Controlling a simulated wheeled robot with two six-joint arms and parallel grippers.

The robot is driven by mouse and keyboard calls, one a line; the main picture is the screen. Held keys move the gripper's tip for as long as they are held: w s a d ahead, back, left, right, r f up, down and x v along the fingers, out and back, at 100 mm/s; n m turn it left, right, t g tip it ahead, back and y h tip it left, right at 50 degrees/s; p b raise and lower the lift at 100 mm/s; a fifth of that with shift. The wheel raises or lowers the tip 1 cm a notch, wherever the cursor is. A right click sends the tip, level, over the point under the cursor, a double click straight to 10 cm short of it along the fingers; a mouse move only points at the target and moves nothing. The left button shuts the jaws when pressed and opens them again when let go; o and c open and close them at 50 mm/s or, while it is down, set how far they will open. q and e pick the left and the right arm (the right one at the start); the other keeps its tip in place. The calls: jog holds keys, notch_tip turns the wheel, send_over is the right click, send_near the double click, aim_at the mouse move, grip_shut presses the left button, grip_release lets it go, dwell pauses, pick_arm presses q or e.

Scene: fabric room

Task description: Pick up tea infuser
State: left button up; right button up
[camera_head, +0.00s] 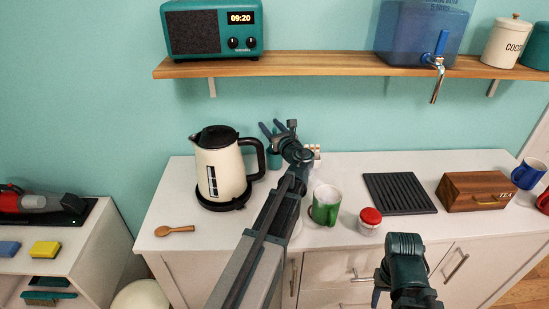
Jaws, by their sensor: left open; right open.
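I cannot pick out a tea infuser with certainty; my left arm hides part of the counter. My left gripper (279,126) is at the back of the counter, right of the kettle, with its fingers apart and nothing seen between them. A small teal container (274,159) stands just below it, partly hidden by the gripper. A small white and red item (314,150) shows partly behind the wrist. My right gripper (378,290) is low in front of the counter, mostly hidden by its own wrist, away from the counter objects.
Right are a black slatted tray (398,193), wooden tea box (477,190) and blue mug (528,173). A shelf (320,65) hangs above.

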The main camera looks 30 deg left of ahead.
pick_arm(q)
grip_shut()
dwell(1.4)
